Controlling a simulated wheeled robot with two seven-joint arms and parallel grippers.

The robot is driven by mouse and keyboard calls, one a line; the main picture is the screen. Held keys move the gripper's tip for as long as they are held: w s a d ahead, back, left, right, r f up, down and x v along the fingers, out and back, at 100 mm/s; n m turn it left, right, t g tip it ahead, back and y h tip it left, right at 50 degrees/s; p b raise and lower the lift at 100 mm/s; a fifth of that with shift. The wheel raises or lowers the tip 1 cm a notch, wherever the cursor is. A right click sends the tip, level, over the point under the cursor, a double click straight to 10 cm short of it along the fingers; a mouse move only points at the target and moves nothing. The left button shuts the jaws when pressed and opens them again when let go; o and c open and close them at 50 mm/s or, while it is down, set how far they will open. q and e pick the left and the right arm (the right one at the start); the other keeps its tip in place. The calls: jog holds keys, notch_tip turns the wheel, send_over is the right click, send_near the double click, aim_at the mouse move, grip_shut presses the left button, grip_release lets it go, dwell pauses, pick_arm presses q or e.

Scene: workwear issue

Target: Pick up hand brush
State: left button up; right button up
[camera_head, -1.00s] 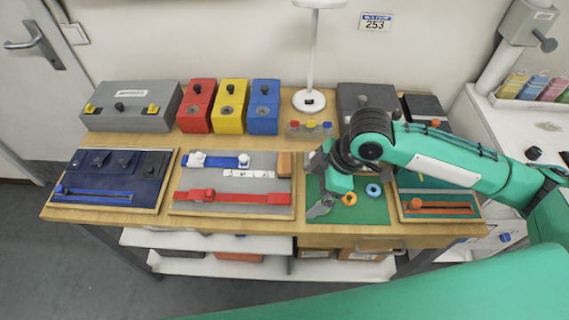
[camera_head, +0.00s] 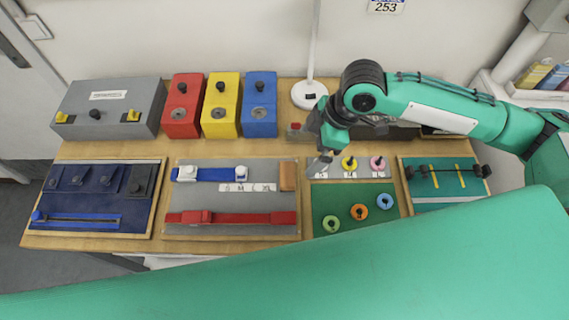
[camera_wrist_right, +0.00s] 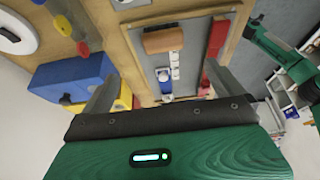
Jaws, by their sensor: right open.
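A brown block (camera_head: 288,177), which looks like the hand brush, lies at the upper right corner of the grey board (camera_head: 230,202). In the right wrist view the brown block (camera_wrist_right: 163,40) is beyond the fingertips, near the top centre. My right gripper (camera_head: 321,166) is to the right of the block, above the green board's upper left corner, apart from it. In the wrist view the right gripper (camera_wrist_right: 163,85) has its fingers spread with nothing between them. My left gripper is not in view.
A blue strap (camera_head: 215,174) and red strap (camera_head: 232,218) lie on the grey board. Blue (camera_head: 259,105), yellow (camera_head: 221,105) and red boxes (camera_head: 183,105) stand behind. A white lamp stand (camera_head: 309,94) rises nearby. Coloured rings (camera_head: 359,212) lie on the green board.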

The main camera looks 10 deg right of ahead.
send_near(289, 174)
jog(key=f, duration=0.2)
jog(key=shift+w+a+f+p, duration=0.25)
jog(key=shift+a+f+p, duration=0.25)
jog(key=shift+a+f, duration=0.3)
jog(key=shift+f, duration=0.2)
jog(key=shift+p+x, duration=0.6)
jog(key=shift+x, duration=0.2)
jog(key=x, duration=0.2)
jog(key=shift+a+f+p, duration=0.2)
jog(key=shift+f+p, duration=0.05)
jog(key=shift+p, duration=0.15)
jog(key=shift+a+f, duration=0.1)
jog(key=shift+f, duration=0.4)
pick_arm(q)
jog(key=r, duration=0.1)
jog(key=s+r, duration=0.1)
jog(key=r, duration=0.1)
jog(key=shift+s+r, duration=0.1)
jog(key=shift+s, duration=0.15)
